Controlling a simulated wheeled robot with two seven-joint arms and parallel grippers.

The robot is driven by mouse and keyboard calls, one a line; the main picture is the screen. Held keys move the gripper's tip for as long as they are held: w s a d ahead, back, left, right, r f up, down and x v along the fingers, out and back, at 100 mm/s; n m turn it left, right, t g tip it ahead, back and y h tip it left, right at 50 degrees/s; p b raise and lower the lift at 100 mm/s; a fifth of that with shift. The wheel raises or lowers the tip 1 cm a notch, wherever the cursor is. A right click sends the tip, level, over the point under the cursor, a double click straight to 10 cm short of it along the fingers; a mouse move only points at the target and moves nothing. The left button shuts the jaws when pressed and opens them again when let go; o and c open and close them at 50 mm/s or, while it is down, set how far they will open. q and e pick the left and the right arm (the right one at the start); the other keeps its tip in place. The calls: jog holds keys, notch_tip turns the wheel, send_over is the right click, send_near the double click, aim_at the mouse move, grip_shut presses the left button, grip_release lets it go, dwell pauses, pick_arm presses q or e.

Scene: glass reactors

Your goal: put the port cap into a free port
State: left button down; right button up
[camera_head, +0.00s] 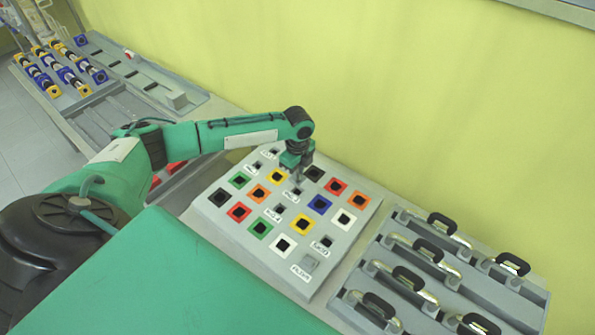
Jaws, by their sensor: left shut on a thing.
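The grey port panel (225,222) stands in the middle, tilted in the view. It bears several square ports with coloured rims and dark openings, plus smaller unframed openings beside white labels. My left gripper (298,176) points down over the panel's upper middle, close above its face, between the yellow port (277,176) and the black port (315,173). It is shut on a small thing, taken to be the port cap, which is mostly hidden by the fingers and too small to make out. I cannot tell whether it touches the panel. My right gripper is not in view.
A grey rack (455,270) with several black-handled pieces stands at right. Another rack (100,85) with blue and yellow parts stands at upper left. A yellow-green wall (400,80) rises behind.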

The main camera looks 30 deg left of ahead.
aim_at(298, 183)
pick_arm(q)
jog(key=shift+f, duration=0.45)
jog(key=shift+f+b, duration=0.55)
jog(key=shift+f, duration=0.35)
jog(key=shift+f+b, duration=0.45)
jog(key=shift+f, duration=0.85)
jog(key=shift+f, duration=0.25)
jog(key=c, duration=1.4)
grip_release()
jog(key=shift+r, duration=0.1)
